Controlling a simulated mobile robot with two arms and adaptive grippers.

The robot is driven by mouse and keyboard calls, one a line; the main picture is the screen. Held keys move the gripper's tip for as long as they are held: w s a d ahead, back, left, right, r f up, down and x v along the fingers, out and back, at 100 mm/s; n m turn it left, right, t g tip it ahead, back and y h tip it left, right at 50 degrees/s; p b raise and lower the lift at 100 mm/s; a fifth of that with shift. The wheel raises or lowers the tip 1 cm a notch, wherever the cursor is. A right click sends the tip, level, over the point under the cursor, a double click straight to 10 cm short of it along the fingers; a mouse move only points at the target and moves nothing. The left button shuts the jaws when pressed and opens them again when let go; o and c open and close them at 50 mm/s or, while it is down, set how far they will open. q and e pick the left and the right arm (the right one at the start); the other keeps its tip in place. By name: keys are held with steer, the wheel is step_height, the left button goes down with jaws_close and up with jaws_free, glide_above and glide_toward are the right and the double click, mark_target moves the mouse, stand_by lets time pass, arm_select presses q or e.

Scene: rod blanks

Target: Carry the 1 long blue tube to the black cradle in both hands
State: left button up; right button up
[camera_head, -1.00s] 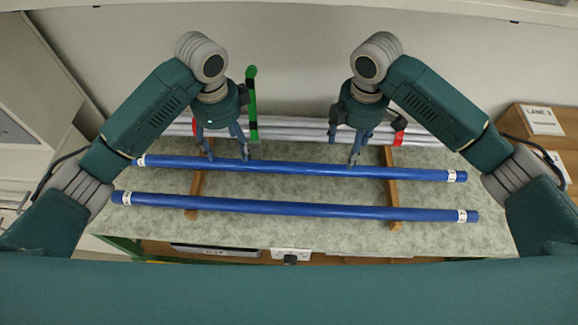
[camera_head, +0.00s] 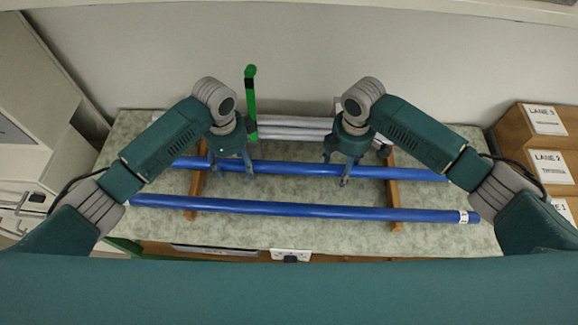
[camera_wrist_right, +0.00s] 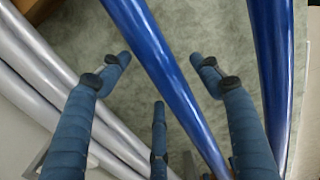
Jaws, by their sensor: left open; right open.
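Two long blue tubes lie crosswise on the table, a far one (camera_head: 295,168) and a near one (camera_head: 300,209). My left gripper (camera_head: 232,169) is open over the left part of the far tube. My right gripper (camera_head: 336,170) is open over its right part. In the right wrist view a blue tube (camera_wrist_right: 160,70) runs between the spread fingers of my right gripper (camera_wrist_right: 163,64), which are not closed on it. The other blue tube (camera_wrist_right: 272,70) is to the right, outside the fingers. I see no black cradle.
Two wooden rails (camera_head: 395,207) lie under the tubes. Several pale grey tubes (camera_head: 292,128) lie behind, and a green post (camera_head: 250,95) with black bands stands near my left gripper. A stepped wooden rack (camera_head: 530,140) with lane labels is at the right. The table front is clear.

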arm_select(q)
steer(key=c, duration=1.4)
arm_select(e)
steer(key=c, duration=1.5)
steer(key=shift+o, duration=0.2)
arm_select(q)
steer(key=shift+r, duration=0.15)
arm_select(e)
steer(key=shift+r, duration=0.15)
